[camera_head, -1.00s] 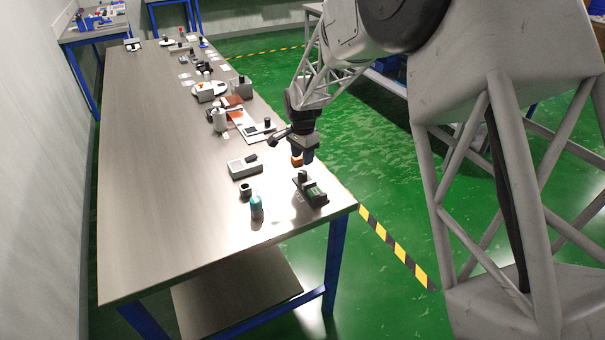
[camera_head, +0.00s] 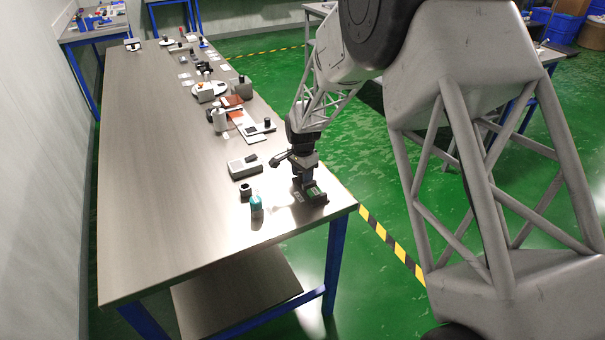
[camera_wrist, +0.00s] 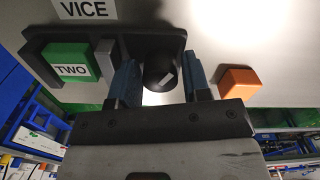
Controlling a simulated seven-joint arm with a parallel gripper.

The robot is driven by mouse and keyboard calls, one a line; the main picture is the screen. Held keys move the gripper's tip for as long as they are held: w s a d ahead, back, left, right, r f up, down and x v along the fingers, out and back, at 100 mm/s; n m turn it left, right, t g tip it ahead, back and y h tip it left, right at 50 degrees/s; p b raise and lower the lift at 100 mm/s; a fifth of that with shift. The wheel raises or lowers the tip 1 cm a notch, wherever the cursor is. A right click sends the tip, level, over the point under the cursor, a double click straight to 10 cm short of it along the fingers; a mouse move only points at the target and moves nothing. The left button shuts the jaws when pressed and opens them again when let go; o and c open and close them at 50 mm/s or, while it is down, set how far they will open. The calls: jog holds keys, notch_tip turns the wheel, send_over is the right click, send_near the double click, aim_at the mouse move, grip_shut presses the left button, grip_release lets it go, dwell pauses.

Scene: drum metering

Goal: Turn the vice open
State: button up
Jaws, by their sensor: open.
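The vice (camera_head: 317,197) stands near the table's right front corner; in the wrist view its dark base (camera_wrist: 120,37) holds a green block marked TWO (camera_wrist: 70,65) beside a grey jaw (camera_wrist: 105,58). A round black knob (camera_wrist: 160,68) sits at the right end of the vice, with a small pale mark on it. My gripper (camera_head: 307,183) is down at the vice. In the wrist view my gripper (camera_wrist: 163,80) is open, its two blue fingers on either side of the knob. I cannot tell whether they touch it.
An orange block (camera_wrist: 238,80) lies right of the vice in the wrist view. A VICE label (camera_wrist: 85,8) is beside the base. In the head view a teal-topped bottle (camera_head: 256,207), a dark cup (camera_head: 245,189) and a grey box (camera_head: 243,167) stand to the left. The table's left side is clear.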

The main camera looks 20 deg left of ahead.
jog(key=c, duration=0.7)
jog(key=shift+o, duration=0.2)
jog(key=shift+n, duration=3.2)
